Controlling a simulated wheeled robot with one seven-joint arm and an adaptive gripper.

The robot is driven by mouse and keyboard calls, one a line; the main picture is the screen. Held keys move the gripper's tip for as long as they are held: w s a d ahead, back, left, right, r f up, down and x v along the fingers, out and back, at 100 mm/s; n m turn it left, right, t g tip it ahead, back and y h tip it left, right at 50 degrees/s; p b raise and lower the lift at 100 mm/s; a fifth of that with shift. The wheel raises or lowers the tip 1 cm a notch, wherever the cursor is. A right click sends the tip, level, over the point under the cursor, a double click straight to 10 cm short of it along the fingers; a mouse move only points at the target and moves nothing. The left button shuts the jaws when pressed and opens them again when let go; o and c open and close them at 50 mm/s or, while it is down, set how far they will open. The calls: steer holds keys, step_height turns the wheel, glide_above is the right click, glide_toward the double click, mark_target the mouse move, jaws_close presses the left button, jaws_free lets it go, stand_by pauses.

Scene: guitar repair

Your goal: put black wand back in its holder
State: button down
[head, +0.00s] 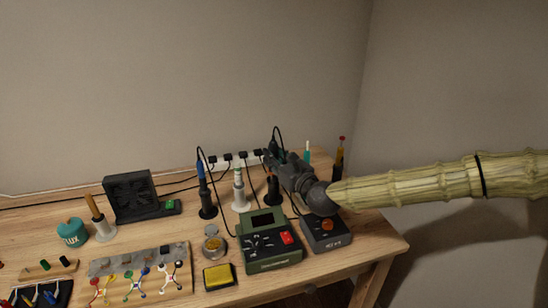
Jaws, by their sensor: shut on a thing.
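My gripper (272,157) is at the back right of the workbench, at the end of my arm coming in from the right. It is shut on the black wand, which is mostly hidden by the dark fingers; a black cable (277,129) loops up above them. A black holder (272,192) stands upright on the bench below the gripper. Whether the wand's tip is inside the holder or above it cannot be told.
To the left stand a white holder with a white wand (239,178) and a black holder with a blue wand (203,180). A power strip (220,160) with cables lies behind. A green station (270,242) and a dark box (325,234) stand in front.

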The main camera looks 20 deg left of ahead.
mark_target(274, 143)
steer(key=shift+f, duration=0.4)
steer(key=shift+f+b, duration=0.15)
steer(key=shift+b, duration=0.15)
steer(key=shift+f+b, duration=0.6)
steer(key=shift+f, duration=0.05)
steer(key=c, duration=0.5)
jaws_free()
steer(key=shift+r+p, duration=2.25)
steer(key=shift+r, duration=3.25)
